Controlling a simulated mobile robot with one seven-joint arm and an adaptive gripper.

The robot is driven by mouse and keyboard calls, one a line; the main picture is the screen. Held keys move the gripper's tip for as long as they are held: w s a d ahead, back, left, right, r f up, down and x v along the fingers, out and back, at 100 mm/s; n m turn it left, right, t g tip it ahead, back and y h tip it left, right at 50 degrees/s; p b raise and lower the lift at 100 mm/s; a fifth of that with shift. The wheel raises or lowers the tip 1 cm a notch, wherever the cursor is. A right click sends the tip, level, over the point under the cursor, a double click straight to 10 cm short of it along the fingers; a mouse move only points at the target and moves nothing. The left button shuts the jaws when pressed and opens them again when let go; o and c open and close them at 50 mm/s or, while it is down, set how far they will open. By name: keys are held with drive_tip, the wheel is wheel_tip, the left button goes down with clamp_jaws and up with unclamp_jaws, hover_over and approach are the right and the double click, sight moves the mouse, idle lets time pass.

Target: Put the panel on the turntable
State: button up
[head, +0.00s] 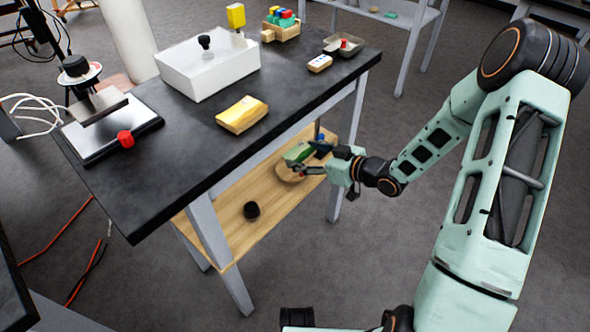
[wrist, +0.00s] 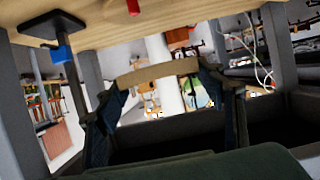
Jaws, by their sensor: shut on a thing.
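My gripper (head: 302,170) is beside the table, above the wooden lower shelf. In the wrist view its fingers (wrist: 160,88) are shut on a tan piece (wrist: 158,73) with a curved edge. The piece also shows as a rounded tan shape in the head view (head: 287,174); my gripper partly hides it. It may be the panel, but I cannot tell for sure.
The black table (head: 190,133) holds a yellow block (head: 242,114), a white box (head: 205,68), a dark plate with a red knob (head: 125,139) and a small tray (head: 343,44). A black round thing (head: 251,210) sits on the shelf (head: 272,213). Table legs stand close to my gripper.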

sight(297, 159)
drive_tip(key=w+f, duration=0.1)
drive_tip(key=w+a+f+b, duration=0.1)
drive_tip(key=f, duration=0.1)
drive_tip(key=w+a+f, duration=0.1)
drive_tip(key=f, duration=0.1)
drive_tip(key=shift+a, duration=0.25)
drive_tip(key=shift+w+a+f+b, duration=0.15)
drive_tip(key=shift+f+b, duration=0.4)
drive_tip(key=shift+f, duration=0.4)
drive_tip(key=shift+w+a+f+b, duration=0.15)
drive_tip(key=shift+f+b, duration=0.35)
drive_tip(key=shift+f, duration=0.4)
drive_tip(key=shift+d, duration=0.1)
drive_tip(key=shift+f, duration=0.2)
drive_tip(key=o, duration=1.1)
drive_tip(key=shift+r, duration=0.15)
